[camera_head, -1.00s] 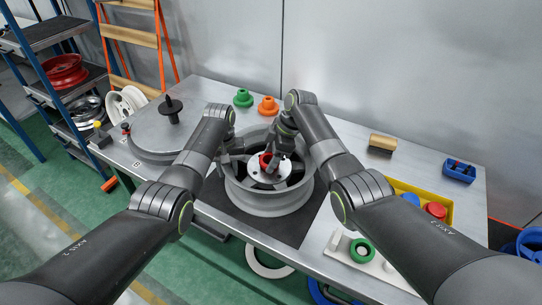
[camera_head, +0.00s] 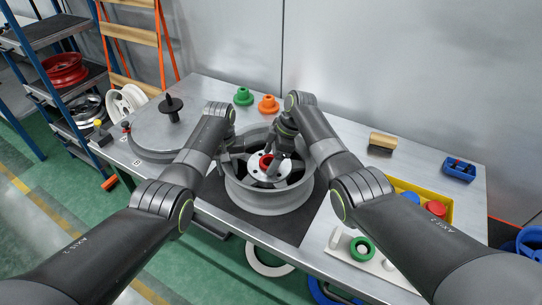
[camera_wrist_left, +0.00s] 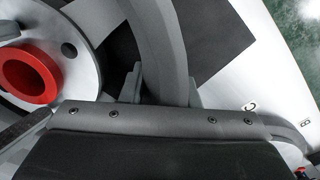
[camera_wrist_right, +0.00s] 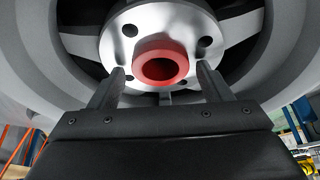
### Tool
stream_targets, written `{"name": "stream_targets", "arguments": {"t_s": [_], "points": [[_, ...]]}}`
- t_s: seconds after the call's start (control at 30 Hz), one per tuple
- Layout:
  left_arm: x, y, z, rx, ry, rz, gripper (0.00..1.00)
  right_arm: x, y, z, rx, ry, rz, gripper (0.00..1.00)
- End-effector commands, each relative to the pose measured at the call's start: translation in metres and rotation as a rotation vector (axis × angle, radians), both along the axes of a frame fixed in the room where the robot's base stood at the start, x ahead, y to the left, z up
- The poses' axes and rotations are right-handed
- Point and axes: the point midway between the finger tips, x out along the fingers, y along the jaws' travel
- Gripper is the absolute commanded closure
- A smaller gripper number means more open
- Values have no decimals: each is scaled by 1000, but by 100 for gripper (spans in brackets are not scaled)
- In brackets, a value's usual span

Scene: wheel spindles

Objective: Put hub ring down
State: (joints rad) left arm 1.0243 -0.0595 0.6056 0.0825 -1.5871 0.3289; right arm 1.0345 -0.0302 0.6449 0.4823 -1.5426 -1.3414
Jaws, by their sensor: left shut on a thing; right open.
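The red hub ring (camera_head: 266,162) sits at the centre of the pale hub face of a grey wheel (camera_head: 268,203). The ring shows in the right wrist view (camera_wrist_right: 160,64) and the left wrist view (camera_wrist_left: 28,74). My right gripper (camera_head: 277,158) is open just above the hub. In the right wrist view its fingers (camera_wrist_right: 160,76) stand apart on either side of the ring, with visible gaps. My left gripper (camera_wrist_left: 165,84) is shut on the wheel's rim at its left side. The ring's seat beneath it is hidden.
The wheel rests on a dark mat (camera_head: 285,228) on the metal bench. Green (camera_head: 243,97) and orange (camera_head: 268,105) flanged pieces stand behind it.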

Motion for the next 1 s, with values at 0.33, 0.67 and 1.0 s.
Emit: {"name": "stream_targets", "arguments": {"t_s": [0.33,0.67,1.0], "points": [[2,0,2,-1,-6,2,100,-4,-1,9,-1,13,1,24],[2,0,2,-1,-7,2,100,0,-29,77,-2,4,0,24],[2,0,2,-1,-7,2,100,0,-45,118,0,6,0,24]]}}
